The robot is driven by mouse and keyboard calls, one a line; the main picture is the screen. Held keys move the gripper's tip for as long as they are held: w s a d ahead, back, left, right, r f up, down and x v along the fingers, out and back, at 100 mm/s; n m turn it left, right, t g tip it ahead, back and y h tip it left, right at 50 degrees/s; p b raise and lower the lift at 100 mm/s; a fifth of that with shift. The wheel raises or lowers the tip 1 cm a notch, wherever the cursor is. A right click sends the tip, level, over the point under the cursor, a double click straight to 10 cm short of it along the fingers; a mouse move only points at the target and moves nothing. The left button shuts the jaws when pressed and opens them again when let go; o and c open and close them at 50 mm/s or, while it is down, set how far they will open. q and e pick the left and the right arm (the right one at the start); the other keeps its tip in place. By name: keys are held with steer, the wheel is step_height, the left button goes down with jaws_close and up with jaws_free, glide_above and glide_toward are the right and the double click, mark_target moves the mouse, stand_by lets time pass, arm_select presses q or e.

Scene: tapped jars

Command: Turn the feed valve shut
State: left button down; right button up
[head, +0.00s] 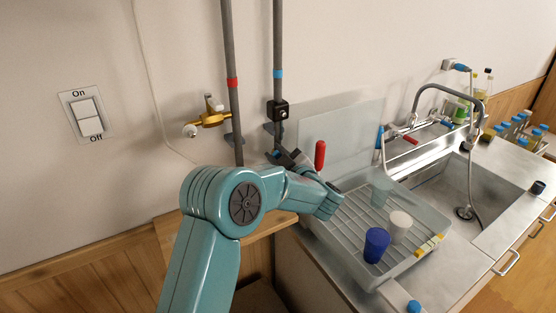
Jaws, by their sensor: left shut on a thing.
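Two grey pipes run down the wall, one with a red band (232,83) and one with a blue band (277,74). A black fitting (278,110) sits on the blue-banded pipe. A red-gripped handle (320,154) stands nearly upright just right of the lower part of that pipe. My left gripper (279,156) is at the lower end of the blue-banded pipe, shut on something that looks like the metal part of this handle. My wrist and the dark fingers hide the contact and the valve body. My right gripper is out of view.
A brass tap (210,119) is on the wall to the left, near an On/Off switch (86,112). A draining rack (340,249) holds a blue cup (376,244) and a white cup (399,226). A sink (470,190) and bottles are further right.

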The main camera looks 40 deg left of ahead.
arm_select(q)
steer(key=shift+s+a+f+n+b, duration=0.1)
steer(key=shift+s+f+n+b, duration=0.45)
steer(key=shift+n+b, duration=2.05)
steer(key=shift+s+a+f+n+b, duration=0.15)
steer(key=shift+f+n+b, duration=0.95)
steer(key=shift+b, duration=2.95)
steer(key=shift+s+a+f+n+b, duration=0.1)
steer(key=shift+s+f+n+b, duration=0.45)
steer(key=shift+n+b, duration=2.05)
steer(key=shift+w+f+m+b, duration=0.1)
steer(key=shift+w+m+b, duration=0.05)
steer(key=shift+m+b, duration=0.5)
steer(key=c, duration=1.1)
jaws_free()
steer(key=shift+o, duration=0.5)
steer(key=shift+d, duration=0.1)
